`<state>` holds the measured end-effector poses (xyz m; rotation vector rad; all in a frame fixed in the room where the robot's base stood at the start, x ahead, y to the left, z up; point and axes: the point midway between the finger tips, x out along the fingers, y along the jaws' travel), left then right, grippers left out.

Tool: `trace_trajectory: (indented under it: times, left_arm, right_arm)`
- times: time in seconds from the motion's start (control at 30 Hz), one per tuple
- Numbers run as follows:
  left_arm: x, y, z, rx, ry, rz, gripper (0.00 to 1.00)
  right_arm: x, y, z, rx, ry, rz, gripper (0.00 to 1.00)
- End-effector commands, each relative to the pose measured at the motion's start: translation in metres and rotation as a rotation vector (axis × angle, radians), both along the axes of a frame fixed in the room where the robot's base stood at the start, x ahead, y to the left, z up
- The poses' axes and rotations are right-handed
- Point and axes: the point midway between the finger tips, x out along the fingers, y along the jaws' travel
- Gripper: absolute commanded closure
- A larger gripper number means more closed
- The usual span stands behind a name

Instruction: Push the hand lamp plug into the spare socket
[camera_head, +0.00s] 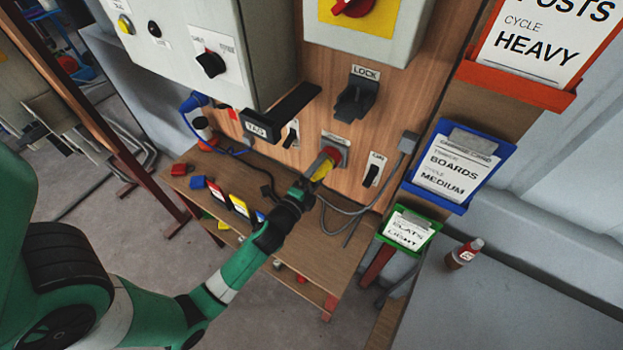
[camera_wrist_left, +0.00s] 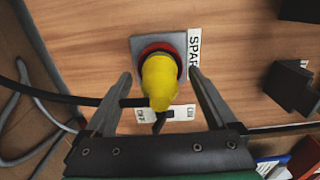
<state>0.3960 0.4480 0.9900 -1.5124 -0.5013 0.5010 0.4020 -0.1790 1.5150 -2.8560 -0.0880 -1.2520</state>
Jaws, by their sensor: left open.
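The yellow hand lamp plug (camera_head: 321,167) sits nose-in at the red-rimmed spare socket (camera_head: 335,152) on the wooden panel. In the left wrist view the plug (camera_wrist_left: 159,82) points at the red ring, on a grey plate (camera_wrist_left: 139,47) beside a partly hidden "SPARE" label (camera_wrist_left: 194,48). How deep it sits I cannot tell. My left gripper (camera_head: 306,187) is open; in the wrist view its fingers (camera_wrist_left: 160,76) stand on either side of the plug, with gaps visible. A black cable (camera_wrist_left: 45,92) passes behind the left finger towards the plug. My right gripper is not in view.
A black switch (camera_head: 372,174) is right of the socket, and a black lock handle (camera_head: 355,98) is above. A black bar with a "TAG" label (camera_head: 257,130) juts out at upper left. A wooden shelf (camera_head: 325,248) lies below, with coloured tags (camera_head: 238,205). A grey cable (camera_head: 342,211) hangs nearby.

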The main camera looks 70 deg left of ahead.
Motion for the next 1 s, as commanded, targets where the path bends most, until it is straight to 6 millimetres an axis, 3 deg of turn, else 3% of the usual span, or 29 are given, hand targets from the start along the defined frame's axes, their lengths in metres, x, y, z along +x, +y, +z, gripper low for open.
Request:
trace_trajectory:
  times: [0.5, 0.7, 1.0]
  left_arm:
    - [-0.079, -0.059, -0.004, 0.001, 0.002, -0.003, 0.09]
    - [-0.089, -0.066, 0.000, 0.000, 0.000, 0.000, 0.09]
    - [-0.089, -0.066, 0.000, 0.001, -0.001, 0.000, 0.09]
  right_arm:
    - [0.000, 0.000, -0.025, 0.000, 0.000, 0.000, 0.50]
    - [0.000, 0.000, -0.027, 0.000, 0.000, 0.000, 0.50]
    - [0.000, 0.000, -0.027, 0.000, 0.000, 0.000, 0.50]
